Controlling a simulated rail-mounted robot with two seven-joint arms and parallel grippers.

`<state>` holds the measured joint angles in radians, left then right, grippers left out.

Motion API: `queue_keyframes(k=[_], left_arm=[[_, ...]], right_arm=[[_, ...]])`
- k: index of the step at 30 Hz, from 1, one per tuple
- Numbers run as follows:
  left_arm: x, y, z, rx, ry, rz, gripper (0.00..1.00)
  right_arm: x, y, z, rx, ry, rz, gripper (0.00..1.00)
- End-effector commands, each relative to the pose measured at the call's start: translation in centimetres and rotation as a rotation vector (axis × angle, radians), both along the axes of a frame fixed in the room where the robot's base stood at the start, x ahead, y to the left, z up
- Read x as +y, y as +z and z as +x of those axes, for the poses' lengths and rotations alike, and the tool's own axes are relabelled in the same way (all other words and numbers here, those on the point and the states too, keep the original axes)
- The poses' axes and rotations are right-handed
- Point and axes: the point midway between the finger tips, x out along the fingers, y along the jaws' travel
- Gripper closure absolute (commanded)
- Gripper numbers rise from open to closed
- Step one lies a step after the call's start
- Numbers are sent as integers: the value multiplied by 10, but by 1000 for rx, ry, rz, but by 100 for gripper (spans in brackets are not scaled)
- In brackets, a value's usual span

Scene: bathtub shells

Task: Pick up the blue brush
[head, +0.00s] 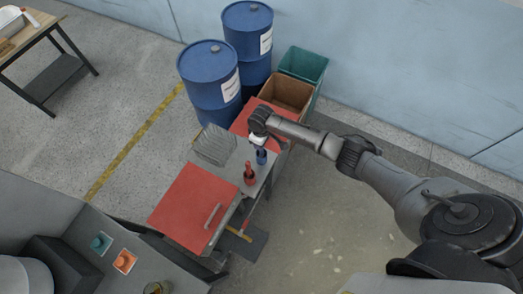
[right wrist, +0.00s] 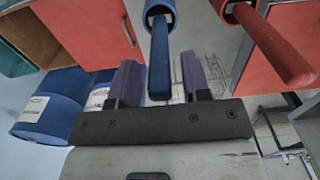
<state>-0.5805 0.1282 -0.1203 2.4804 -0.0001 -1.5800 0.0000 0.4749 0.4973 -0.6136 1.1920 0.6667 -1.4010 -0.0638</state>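The blue brush (head: 262,157) stands on the grey work surface, just under my right gripper (head: 258,141). In the right wrist view, its blue handle (right wrist: 159,60) lies between the two purple-padded fingers of my right gripper (right wrist: 161,78). The gripper is open, with a visible gap on each side of the handle. The brush's wider round end is at the top of that view and partly cut off. My left gripper does not show in either view.
A red brush (head: 249,173) stands close beside the blue one, and its handle (right wrist: 275,48) shows right of it. A wire rack (head: 214,146), a red panel (head: 190,208) with a handle, blue barrels (head: 211,78) and an orange-brown bin (head: 286,93) are around.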

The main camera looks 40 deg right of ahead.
Motion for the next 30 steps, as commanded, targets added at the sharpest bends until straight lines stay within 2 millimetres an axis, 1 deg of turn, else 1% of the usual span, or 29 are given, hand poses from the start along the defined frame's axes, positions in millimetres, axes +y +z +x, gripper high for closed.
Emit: queue_keyframes(k=[1, 2, 13, 20, 23, 26, 30], left_arm=[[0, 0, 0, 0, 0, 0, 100], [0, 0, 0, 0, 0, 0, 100], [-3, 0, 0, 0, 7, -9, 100], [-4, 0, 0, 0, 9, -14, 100], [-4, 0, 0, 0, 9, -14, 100], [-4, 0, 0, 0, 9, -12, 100], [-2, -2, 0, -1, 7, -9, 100]], right_arm=[[0, 0, 0, 0, 0, 0, 61], [0, 0, 0, 0, 0, 0, 64], [0, 0, 0, 0, 0, 0, 100], [0, 1, 0, 0, 0, 0, 100], [0, 5, 0, -1, -1, 0, 100], [0, 17, 1, -3, 0, 1, 100], [0, 42, 1, -4, 1, 0, 100]])
